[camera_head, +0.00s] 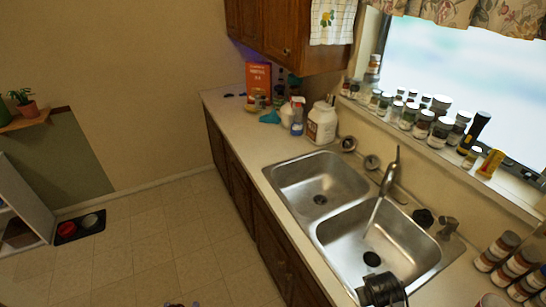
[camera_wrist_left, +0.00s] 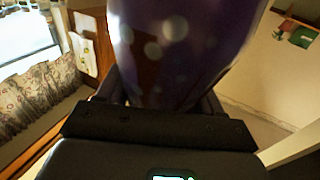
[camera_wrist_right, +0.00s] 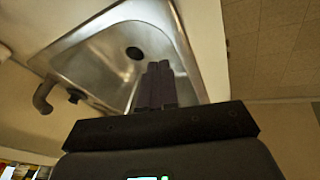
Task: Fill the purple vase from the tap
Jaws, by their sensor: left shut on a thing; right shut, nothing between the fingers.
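My left gripper (camera_wrist_left: 165,100) is shut on the purple vase (camera_wrist_left: 185,45), which fills the upper middle of the left wrist view. The vase is dark, glossy and has pale round spots. Its rim is out of view, and it does not show clearly in the head view. The metal tap (camera_head: 390,172) stands behind the double sink (camera_head: 345,196). A thin pale streak runs from it over the near basin; I cannot tell whether it is spout or water. My right gripper (camera_wrist_right: 158,75) is shut and empty, with the near basin (camera_wrist_right: 105,55) beyond its fingers.
A black part of my arms shows at the sink's near end in the head view. Jars line the window sill (camera_head: 470,165), and more (camera_head: 505,262) stand at the near right. A white jug (camera_head: 322,124) stands past the far basin. Both basins look empty.

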